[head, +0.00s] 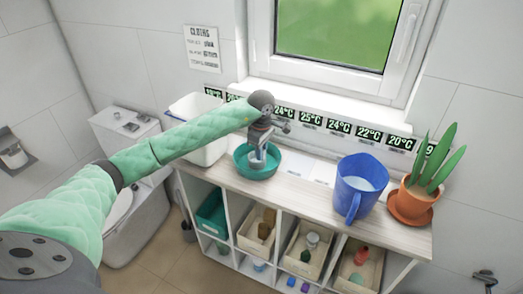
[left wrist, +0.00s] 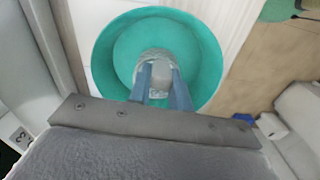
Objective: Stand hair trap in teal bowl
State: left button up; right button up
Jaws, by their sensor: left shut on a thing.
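The teal bowl (head: 243,166) stands on the shelf top below the window in the head view. It fills the upper middle of the left wrist view (left wrist: 112,52). My left gripper (head: 257,160) reaches down over the bowl. In the left wrist view its fingers (left wrist: 163,88) are shut on a pale grey, rounded thing, likely the hair trap (left wrist: 158,64). The hair trap shows inside the bowl's outline. I cannot tell whether it touches the bowl's floor. My right gripper is not in view.
A white bin (head: 199,115) stands left of the bowl. Cubbies below hold crates with small items.

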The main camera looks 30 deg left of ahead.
pick_arm(q)
jog(key=shift+f, duration=0.1)
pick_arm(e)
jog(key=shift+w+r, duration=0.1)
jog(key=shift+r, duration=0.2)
pick_arm(q)
jog(key=o, duration=0.9)
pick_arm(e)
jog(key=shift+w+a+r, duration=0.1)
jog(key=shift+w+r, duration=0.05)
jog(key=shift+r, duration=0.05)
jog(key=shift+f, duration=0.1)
pick_arm(q)
jog(key=shift+r, duration=0.4)
jog(key=shift+r+b, duration=2.35)
jog(key=shift+r, duration=3.4)
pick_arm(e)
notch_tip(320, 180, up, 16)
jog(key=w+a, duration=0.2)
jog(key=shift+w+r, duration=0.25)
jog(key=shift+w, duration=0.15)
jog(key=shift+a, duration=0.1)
